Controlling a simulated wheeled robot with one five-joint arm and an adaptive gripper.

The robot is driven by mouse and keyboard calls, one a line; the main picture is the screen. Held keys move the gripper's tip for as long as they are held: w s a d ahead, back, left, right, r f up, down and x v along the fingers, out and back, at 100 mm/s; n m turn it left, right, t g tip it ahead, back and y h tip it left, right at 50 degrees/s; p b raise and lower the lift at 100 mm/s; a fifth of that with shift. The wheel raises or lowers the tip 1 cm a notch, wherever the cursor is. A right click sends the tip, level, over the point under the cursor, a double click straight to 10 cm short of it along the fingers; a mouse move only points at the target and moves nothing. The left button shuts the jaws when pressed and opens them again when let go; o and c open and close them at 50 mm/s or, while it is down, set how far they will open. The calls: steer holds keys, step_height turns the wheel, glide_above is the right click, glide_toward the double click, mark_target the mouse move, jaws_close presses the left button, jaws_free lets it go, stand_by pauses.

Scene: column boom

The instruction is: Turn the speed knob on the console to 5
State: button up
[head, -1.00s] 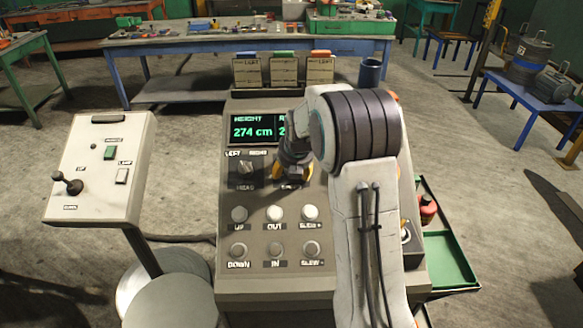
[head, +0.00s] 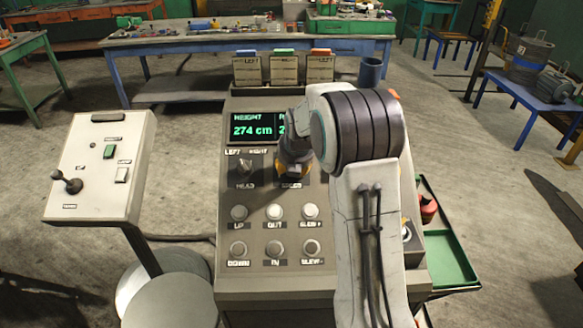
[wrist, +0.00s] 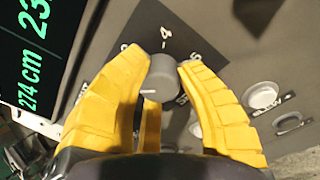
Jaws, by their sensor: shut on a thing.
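The grey speed knob (wrist: 160,78) sits on a dark plate on the sloped console (head: 227,200). In the wrist view, the yellow fingers of my gripper (wrist: 163,68) are shut on it, one on each side. A white mark shows on the knob's near-left side. A "4" is readable above the knob, while the other scale figures are partly hidden by the fingers. In the head view, my gripper (head: 293,170) is at the upper middle of the console. My wrist hides the knob there.
A display (head: 252,130) reads 274 cm and is partly covered by my arm. The head knob (head: 245,167) is left of my gripper. Several round buttons (head: 275,212) lie below. A pedestal panel with a joystick (head: 72,184) stands left. A green tray (head: 450,262) is at right.

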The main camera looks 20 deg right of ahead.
steer(key=m+b, duration=0.2)
steer(key=m, duration=0.1)
steer(key=m+b, duration=0.1)
steer(key=b, duration=0.1)
steer(key=shift+s+f+m, duration=0.1)
steer(key=shift+f+m, duration=0.2)
steer(key=shift+m, duration=0.1)
steer(key=m+b, duration=0.2)
steer(key=shift+m+t, duration=0.3)
steer(key=shift+m+b, duration=0.5)
steer(key=shift+b, duration=0.3)
steer(key=shift+r, duration=0.1)
steer(key=o, duration=1.2)
steer(key=shift+r, duration=0.1)
steer(key=shift+r, duration=0.1)
steer(key=v, duration=1.2)
